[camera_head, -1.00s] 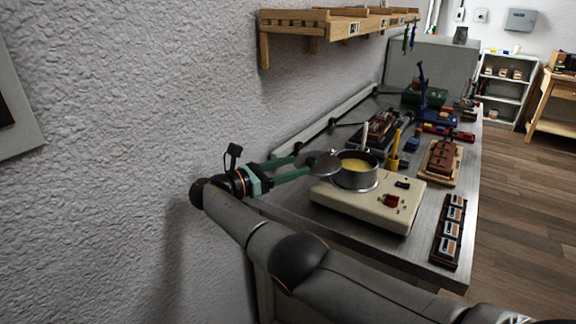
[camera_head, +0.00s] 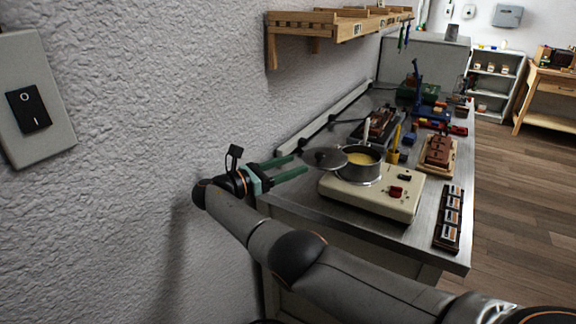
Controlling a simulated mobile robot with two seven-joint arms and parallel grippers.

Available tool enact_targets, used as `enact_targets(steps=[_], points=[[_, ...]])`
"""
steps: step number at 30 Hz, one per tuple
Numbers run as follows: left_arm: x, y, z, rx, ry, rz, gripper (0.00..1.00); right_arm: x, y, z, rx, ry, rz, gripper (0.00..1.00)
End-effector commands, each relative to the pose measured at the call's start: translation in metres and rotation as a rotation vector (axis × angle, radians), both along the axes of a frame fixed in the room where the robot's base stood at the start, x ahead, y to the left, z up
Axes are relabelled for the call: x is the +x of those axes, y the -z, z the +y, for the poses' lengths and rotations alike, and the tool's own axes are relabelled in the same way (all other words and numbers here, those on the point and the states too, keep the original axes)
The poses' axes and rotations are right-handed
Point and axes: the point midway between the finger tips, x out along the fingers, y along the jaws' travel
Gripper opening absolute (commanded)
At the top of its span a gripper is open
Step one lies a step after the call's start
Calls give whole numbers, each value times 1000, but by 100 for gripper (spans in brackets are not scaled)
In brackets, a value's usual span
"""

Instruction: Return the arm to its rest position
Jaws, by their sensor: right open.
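My right arm (camera_head: 340,278) reaches from the lower right toward the wall. My right gripper (camera_head: 300,164) is open, with its two green fingers apart and nothing seen between them. It is at the left end of the metal workbench, just left of a dark round lid (camera_head: 324,158), with a small gap seen between them. The lid is at the left rim of a pot (camera_head: 359,169) with yellow contents. My left gripper is not in view.
The pot stands on a cream hot plate (camera_head: 385,200) on the workbench (camera_head: 300,205). A dark rack of labelled blocks (camera_head: 449,218) and a board with brown blocks (camera_head: 437,157) lie to the right. A wooden shelf (camera_head: 330,28) hangs above. A switch (camera_head: 30,108) is on the wall.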

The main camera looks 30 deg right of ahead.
Motion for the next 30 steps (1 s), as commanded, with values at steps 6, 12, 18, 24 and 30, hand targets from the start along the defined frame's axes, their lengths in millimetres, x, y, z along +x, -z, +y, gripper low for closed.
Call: enact_targets(steps=[6,12,18,24,30], points=[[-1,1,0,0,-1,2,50,0,0,0,0,0,0,62],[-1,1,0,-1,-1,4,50,0,0,0,0,0,0,62],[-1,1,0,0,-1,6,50,-1,6,0,11,-3,-7,62],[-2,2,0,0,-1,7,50,-15,71,9,165,-25,-136,62],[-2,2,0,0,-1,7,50,-54,168,28,439,-3,-378,62]])
